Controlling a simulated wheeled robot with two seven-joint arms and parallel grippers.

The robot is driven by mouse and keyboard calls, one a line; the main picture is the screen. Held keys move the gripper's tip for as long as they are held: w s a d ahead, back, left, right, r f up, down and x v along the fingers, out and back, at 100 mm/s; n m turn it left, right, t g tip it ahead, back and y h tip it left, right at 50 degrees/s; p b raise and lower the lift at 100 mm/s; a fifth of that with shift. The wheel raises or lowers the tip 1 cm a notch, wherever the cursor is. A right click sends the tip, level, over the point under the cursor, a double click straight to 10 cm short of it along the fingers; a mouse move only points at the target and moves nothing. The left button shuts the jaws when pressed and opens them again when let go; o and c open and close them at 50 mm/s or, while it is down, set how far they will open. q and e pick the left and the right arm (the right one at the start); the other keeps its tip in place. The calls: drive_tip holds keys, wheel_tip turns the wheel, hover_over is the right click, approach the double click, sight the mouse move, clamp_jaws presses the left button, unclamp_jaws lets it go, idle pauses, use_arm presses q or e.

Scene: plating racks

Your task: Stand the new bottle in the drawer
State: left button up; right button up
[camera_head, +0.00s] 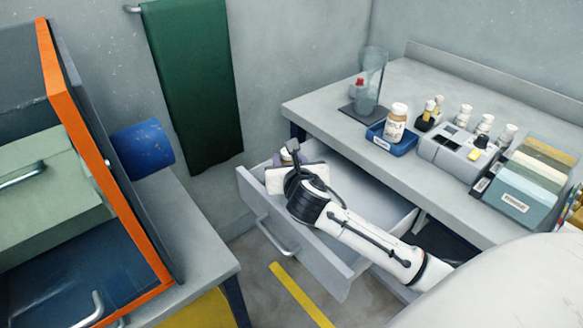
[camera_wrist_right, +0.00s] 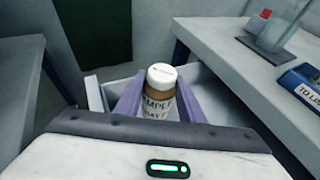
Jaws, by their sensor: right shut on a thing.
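The bottle in my right gripper is brown with a white cap and a printed label; it shows best in the right wrist view (camera_wrist_right: 160,92). My right gripper (camera_wrist_right: 157,104) is shut on it, with a purple finger on each side. In the head view the gripper (camera_head: 287,161) is over the far left end of the open drawer (camera_head: 371,196) and mostly hides the bottle. The bottle looks roughly upright. I cannot tell whether its base touches the drawer floor. My left gripper is not in view.
Another brown bottle (camera_head: 396,122) with a white cap stands in a blue tray (camera_head: 376,138) on the bench (camera_head: 320,108). A clear cylinder (camera_head: 368,85), a grey rack (camera_head: 447,152) and several small bottles are also there. An orange-edged cabinet (camera_head: 92,150) stands left. The drawer's right part looks bare.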

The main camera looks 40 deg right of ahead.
drive_tip(key=shift+f, duration=1.5)
drive_tip(key=shift+f, duration=0.6)
drive_tip(key=o, duration=1.1)
drive_tip(key=shift+c, duration=0.2)
drive_tip(key=shift+r, duration=0.15)
drive_tip(key=r+v, duration=0.1)
drive_tip(key=v, duration=1.1)
drive_tip(key=shift+p, duration=0.45)
